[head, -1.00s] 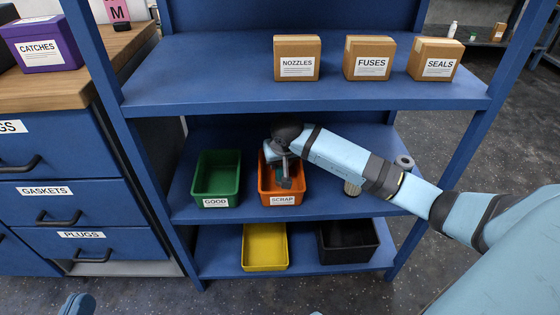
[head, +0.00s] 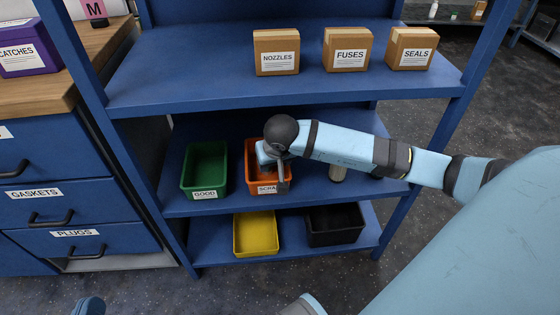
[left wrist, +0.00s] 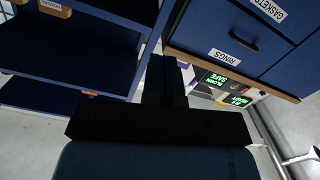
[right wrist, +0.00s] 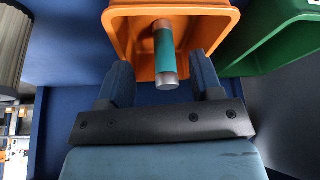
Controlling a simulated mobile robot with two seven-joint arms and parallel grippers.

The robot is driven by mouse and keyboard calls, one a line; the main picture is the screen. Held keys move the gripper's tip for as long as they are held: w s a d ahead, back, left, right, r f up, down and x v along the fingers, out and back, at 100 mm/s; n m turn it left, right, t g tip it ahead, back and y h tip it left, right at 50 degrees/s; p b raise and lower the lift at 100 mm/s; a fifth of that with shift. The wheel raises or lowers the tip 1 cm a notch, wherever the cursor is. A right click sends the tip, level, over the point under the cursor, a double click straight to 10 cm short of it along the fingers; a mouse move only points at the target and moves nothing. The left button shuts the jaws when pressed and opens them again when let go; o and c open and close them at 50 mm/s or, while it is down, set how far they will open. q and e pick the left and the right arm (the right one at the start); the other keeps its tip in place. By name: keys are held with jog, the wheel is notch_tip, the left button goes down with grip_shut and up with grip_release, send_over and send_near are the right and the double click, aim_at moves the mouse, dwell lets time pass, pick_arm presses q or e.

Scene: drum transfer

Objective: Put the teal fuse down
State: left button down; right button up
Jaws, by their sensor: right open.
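The teal fuse (right wrist: 164,50), with metal ends, is at the orange SCRAP bin in the right wrist view. Its near end overlaps the bin's rim, and I cannot tell whether it touches the bin floor. The orange bin (head: 251,158) stands on the middle shelf; my right arm partly covers it and hides the fuse in the head view. My right gripper (right wrist: 162,78) is open, with its fingers apart on either side of the fuse's near end and a gap to each. My left gripper (left wrist: 167,75) looks shut and empty, away from the bins.
A green GOOD bin (head: 205,148) stands left of the orange bin. A pale cylinder (head: 338,173) stands to the right, partly behind my arm. Yellow (head: 255,246) and black (head: 334,238) bins are on the lower shelf. The upper shelf edge (head: 300,96) overhangs.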

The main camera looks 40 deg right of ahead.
jog(key=s+a+r+m+g+y+p, duration=0.1)
jog(key=s+a+m+g+y, duration=0.15)
jog(key=s+a+y, duration=0.55)
jog(key=s+a+m+g+y, duration=0.1)
jog(key=s+a+m+y, duration=0.15)
jog(key=s+a, duration=0.65)
jog(key=s+a+r+m+y, duration=0.2)
jog(key=a+r+m+y, duration=0.55)
jog(key=a+r, duration=0.2)
notch_tip(320, 180, up, 10)
jog(key=w+d+m+t+y, duration=0.1)
jog(key=w+m+t, duration=0.2)
jog(key=m+t, duration=1.85)
pick_arm(q)
notch_tip(320, 180, up, 3)
jog(key=shift+a+f+t, duration=0.1)
jog(key=shift+t, duration=0.5)
pick_arm(e)
notch_tip(320, 180, down, 6)
jog(key=s+d+m+g+h, duration=0.1)
jog(key=m+g+h, duration=0.5)
jog(key=m, duration=2.4)
jog(key=d+h, duration=0.1)
jog(key=h, duration=0.1)
jog(key=shift+r+m+g+h, duration=0.15)
jog(key=shift+m+g+h, duration=0.15)
jog(key=shift+g, duration=0.1)
